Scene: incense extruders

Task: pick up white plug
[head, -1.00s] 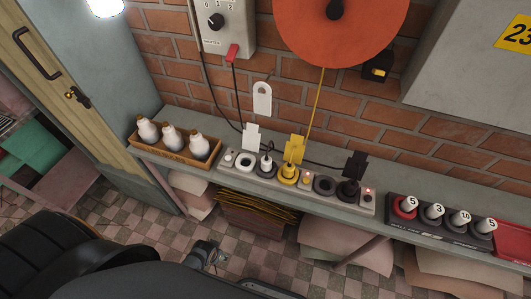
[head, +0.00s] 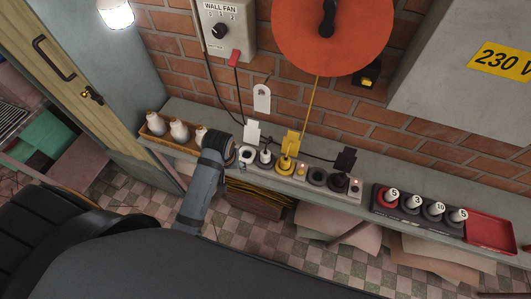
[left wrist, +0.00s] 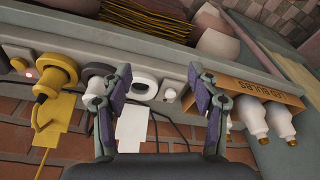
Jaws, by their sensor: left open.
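The white plug (head: 265,156) sits upright in a dark-ringed socket on the grey power strip (head: 327,187), between an empty white-ringed socket (head: 246,154) and the yellow plug (head: 286,162). A white tag (head: 252,132) stands behind it. In the left wrist view the white plug (left wrist: 95,86) is partly hidden behind one finger. My left gripper (head: 230,150) is at the strip's left end, left of the plug. In the left wrist view my left gripper (left wrist: 159,80) is open, with the white-ringed socket (left wrist: 144,89) and a small white button (left wrist: 170,95) showing between its fingers. My right gripper is not in view.
A black plug (head: 342,175) is further right on the strip, then a dark box with numbered white knobs (head: 413,202) and a red tray (head: 491,231). The brick wall stands behind the shelf.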

